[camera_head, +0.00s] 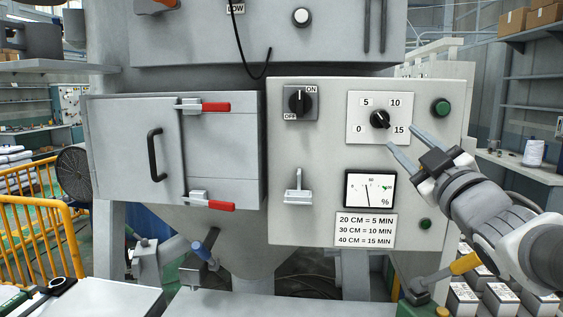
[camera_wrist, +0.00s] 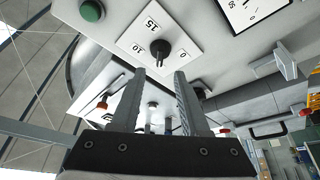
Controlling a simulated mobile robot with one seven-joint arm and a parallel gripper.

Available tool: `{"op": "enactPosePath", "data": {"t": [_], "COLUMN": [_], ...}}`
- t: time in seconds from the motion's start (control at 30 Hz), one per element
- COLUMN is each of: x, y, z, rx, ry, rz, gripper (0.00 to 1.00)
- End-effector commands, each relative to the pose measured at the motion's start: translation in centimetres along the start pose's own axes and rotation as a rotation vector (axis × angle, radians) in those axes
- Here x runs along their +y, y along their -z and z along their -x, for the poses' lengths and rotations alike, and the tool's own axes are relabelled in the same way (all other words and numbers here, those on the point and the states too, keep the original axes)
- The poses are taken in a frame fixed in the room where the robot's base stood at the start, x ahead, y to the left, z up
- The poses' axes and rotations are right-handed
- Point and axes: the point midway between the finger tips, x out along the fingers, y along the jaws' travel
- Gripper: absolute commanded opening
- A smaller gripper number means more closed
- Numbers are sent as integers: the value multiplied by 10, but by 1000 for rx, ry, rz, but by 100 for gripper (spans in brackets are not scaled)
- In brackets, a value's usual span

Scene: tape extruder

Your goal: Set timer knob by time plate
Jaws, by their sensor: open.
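The black timer knob (camera_head: 379,119) sits on a white dial plate (camera_head: 357,105) marked 0, 5, 10 and 15; I cannot tell surely where it points. The time plate (camera_head: 366,218) below the gauge reads 20 CM = 5 MIN, 30 CM = 10 MIN, 40 CM = 15 MIN. My gripper (camera_head: 402,138) is open and empty, just right of and below the knob in the head view. In the wrist view, the knob (camera_wrist: 161,48) shows beyond the gap between my open fingertips (camera_wrist: 161,74), apparently apart from them.
A percent gauge (camera_head: 370,189) lies below the dial. A green button (camera_head: 441,107) is right of it, and an ON/OFF switch (camera_head: 300,102) is left. A small lever (camera_head: 298,190) sticks out lower left. A door with red-handled latches (camera_head: 216,107) is farther left.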

Motion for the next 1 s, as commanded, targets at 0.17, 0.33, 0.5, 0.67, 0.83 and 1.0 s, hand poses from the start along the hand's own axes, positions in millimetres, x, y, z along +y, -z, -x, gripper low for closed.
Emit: {"op": "enactPosePath", "data": {"t": [0.17, 0.33, 0.5, 0.67, 0.83, 1.0], "x": [1, 1, 0, 0, 0, 0], "y": [1, 1, 0, 0, 0, 0], "z": [38, 65, 82, 87, 88, 87], "rx": [0, 0, 0, -1, -1, -8], "ry": [-3, -2, -1, 0, 0, -1], "rz": [-1, -1, -1, -1, -1, -4], "gripper": [45, 45, 45, 45, 45, 45]}}
